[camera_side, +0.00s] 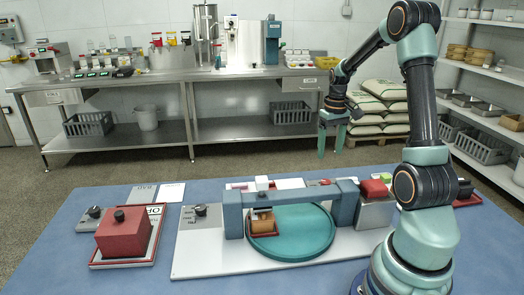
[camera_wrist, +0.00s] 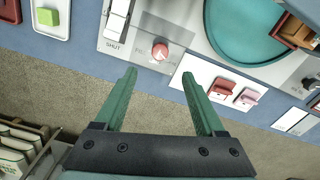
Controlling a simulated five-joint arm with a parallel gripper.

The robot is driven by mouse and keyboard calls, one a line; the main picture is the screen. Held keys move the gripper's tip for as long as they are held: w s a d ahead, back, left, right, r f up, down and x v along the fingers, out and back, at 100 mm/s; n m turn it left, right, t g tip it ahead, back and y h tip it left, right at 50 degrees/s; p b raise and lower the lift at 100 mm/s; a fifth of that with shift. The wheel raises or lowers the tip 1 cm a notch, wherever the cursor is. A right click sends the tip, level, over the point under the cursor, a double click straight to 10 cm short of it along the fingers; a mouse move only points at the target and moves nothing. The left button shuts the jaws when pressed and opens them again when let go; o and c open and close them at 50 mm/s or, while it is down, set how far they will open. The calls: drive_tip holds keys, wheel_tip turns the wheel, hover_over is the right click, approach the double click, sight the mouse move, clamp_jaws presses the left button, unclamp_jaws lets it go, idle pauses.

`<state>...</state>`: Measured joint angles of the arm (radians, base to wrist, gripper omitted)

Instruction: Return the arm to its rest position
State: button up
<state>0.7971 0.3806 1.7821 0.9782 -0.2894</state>
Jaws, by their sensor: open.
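My gripper (camera_side: 331,150) hangs in the air beyond the far edge of the blue table (camera_side: 60,262), level with the back of the room. Its two green fingers point down, apart, with nothing between them. In the wrist view my gripper (camera_wrist: 158,74) is also open and empty. Its fingertips show over the table edge, below a red knob (camera_wrist: 160,52) on the white panel. My arm rises from its base at the right, bends at the top and reaches back to the left.
A teal disc (camera_side: 300,238) sits on a white board under a blue-grey bridge (camera_side: 232,215). An orange-brown block (camera_side: 262,222) is under the bridge. A red block (camera_side: 122,237) with a black knob stands at left. A steel bench (camera_side: 160,82) and stacked sacks (camera_side: 385,105) stand behind.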

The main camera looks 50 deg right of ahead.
drive_tip(key=shift+r, duration=0.75)
drive_tip(key=w+a+r+n+t+h, duration=0.1)
drive_tip(key=w+a+r, duration=0.1)
drive_tip(key=a+r, duration=0.35)
drive_tip(key=w+a+r+n+t, duration=0.1)
drive_tip(key=w+a+r+n, duration=0.1)
drive_tip(key=a, duration=0.7)
drive_tip(key=s+a+r+n+t, duration=0.1)
drive_tip(key=s+a, duration=0.1)
drive_tip(key=a, duration=0.6)
drive_tip(key=s+a+r+n+t+y, duration=0.1)
drive_tip(key=s+a+t, duration=0.1)
drive_tip(key=a, duration=0.5)
drive_tip(key=shift+s+a+r+n+t, duration=0.3)
drive_tip(key=shift+s+a+r+n, duration=0.1)
drive_tip(key=shift+s, duration=0.1)
